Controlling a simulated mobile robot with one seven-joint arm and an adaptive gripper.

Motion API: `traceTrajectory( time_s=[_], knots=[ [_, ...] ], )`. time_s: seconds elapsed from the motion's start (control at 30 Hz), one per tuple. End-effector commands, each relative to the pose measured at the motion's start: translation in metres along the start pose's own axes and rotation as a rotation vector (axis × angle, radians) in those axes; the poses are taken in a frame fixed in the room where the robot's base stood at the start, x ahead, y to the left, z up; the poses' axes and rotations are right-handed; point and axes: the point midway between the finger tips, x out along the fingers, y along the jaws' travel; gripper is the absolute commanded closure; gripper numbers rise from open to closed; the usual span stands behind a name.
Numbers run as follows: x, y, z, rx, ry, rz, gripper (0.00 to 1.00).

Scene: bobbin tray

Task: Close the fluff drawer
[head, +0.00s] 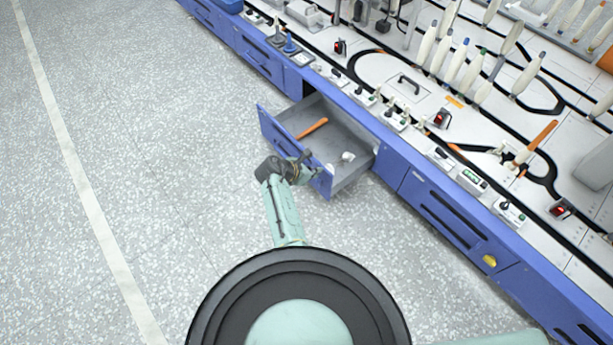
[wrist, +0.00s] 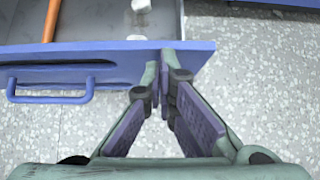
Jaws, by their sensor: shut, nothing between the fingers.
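The fluff drawer (head: 265,125) is a blue-fronted grey drawer, pulled well out of the blue bench. An orange stick (head: 313,128) and white fluff pieces (head: 347,156) lie inside it. My gripper (head: 306,157) is at the drawer front's near right end. In the wrist view the shut fingertips (wrist: 163,52) meet at the top edge of the blue front (wrist: 110,54), close to its right end; I cannot tell if they touch it. The drawer's handle (wrist: 48,92) is to the left of the fingers, and nothing is held.
The blue bench (head: 390,170) runs diagonally, with a white top carrying black tracks, bobbins and small control boxes. Other blue drawers (head: 445,215) along it are shut. The speckled floor (head: 130,150) left of the drawer is clear.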

Motion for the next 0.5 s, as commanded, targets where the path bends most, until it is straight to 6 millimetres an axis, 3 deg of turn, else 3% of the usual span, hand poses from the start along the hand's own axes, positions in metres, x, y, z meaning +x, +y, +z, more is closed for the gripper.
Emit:
traceTrajectory(
  time_s=[0.5],
  knots=[
    [0.099,0.000,0.094,0.003,-0.002,-0.002,1.00]
  ],
)
